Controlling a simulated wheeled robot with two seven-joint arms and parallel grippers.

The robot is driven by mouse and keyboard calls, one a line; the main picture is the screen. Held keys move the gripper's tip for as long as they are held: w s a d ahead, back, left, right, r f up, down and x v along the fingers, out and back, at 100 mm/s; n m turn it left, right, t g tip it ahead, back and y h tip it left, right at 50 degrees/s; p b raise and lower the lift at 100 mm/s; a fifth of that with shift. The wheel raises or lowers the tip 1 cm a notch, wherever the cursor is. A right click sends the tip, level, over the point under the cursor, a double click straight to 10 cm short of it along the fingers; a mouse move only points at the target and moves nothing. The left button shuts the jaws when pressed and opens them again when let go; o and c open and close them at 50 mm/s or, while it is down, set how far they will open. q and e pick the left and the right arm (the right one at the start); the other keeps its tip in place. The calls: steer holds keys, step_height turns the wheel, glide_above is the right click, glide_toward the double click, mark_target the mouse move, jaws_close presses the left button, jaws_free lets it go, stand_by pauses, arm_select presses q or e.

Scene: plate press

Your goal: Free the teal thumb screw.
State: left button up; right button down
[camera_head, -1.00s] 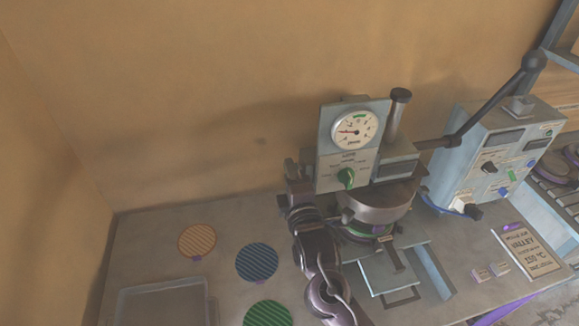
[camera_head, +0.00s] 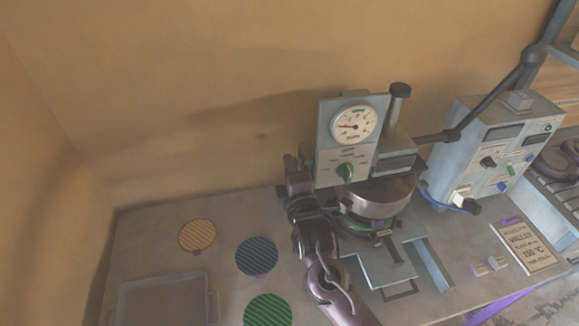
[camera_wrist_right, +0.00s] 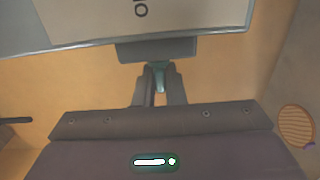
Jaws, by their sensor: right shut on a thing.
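The teal thumb screw (camera_wrist_right: 160,78) shows as a small teal piece between my right fingers in the right wrist view, just under the press head's underside or side. My right gripper (camera_wrist_right: 159,72) is shut on it. In the head view my right gripper (camera_head: 296,170) is at the left side of the press head (camera_head: 345,172), and the screw is hidden there. My left gripper is not in view.
Striped discs in orange (camera_head: 197,235), blue (camera_head: 257,256) and green (camera_head: 268,310) lie on the table, with a grey tray (camera_head: 160,278) at front left. A control box (camera_head: 490,150) and a long lever (camera_head: 490,100) stand to the right. A card (camera_head: 525,245) lies at front right.

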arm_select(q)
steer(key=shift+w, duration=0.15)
arm_select(e)
steer(key=shift+r+g+h, duration=0.2)
steer(key=shift+g+h, duration=0.1)
steer(key=shift+g, duration=0.8)
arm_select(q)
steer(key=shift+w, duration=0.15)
arm_select(e)
steer(key=shift+w+r+g+h, duration=0.15)
steer(key=shift+g+h, duration=0.55)
steer(key=shift+g, duration=1.3)
steer(key=shift+a, duration=0.1)
steer(key=c, duration=1.5)
jaws_free()
steer(key=shift+r, duration=0.1)
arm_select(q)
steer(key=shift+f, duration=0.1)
